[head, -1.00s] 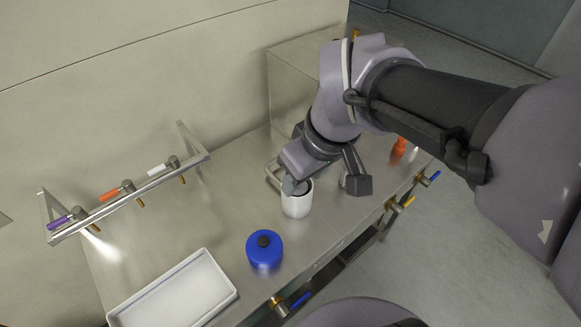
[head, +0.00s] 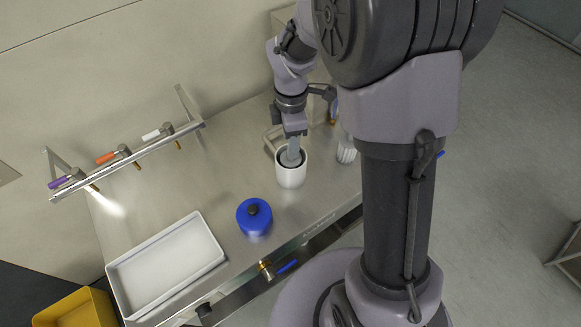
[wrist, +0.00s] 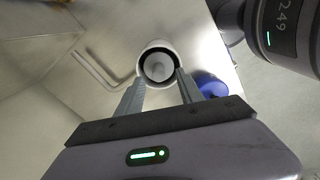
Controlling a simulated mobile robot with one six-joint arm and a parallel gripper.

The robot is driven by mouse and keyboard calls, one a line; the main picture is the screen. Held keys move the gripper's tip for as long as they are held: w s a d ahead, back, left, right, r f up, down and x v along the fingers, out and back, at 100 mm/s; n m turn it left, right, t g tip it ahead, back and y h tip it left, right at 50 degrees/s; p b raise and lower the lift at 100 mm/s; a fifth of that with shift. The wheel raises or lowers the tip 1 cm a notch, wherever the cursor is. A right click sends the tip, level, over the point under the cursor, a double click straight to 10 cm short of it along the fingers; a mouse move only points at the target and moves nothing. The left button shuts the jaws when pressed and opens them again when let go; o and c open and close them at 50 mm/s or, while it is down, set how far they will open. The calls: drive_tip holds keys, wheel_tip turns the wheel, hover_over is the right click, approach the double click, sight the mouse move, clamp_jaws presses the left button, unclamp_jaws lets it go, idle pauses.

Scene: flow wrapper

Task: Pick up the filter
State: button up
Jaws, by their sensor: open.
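A white cup-like housing (head: 291,172) stands upright on the steel counter, with a dark ring inside its rim. In the wrist view, a pale round piece (wrist: 158,66) with a raised centre sits inside the housing; it looks like the filter. A white ribbed piece (head: 346,150) stands to the right of the housing, partly hidden by my arm; I cannot tell whether it is a filter too. My gripper (head: 291,155) points down at the housing's mouth. In the wrist view, its open fingers (wrist: 160,78) flank the housing's mouth, empty; I cannot tell whether they reach inside the rim.
A blue lid (head: 254,217) with a dark knob lies in front of the housing. A white tray (head: 165,265) is at the left front. A metal rail (head: 130,158) with coloured valves runs along the wall. A yellow bin (head: 75,309) is at bottom left. Bare counter lies between rail and housing.

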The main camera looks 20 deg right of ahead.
sight(291, 162)
wheel_tip(291, 162, down, 5)
drive_tip(key=shift+w+r+b, duration=0.15)
drive_tip(key=shift+b, duration=0.95)
drive_tip(key=shift+r, duration=0.2)
drive_tip(key=shift+c, duration=0.2)
clamp_jaws()
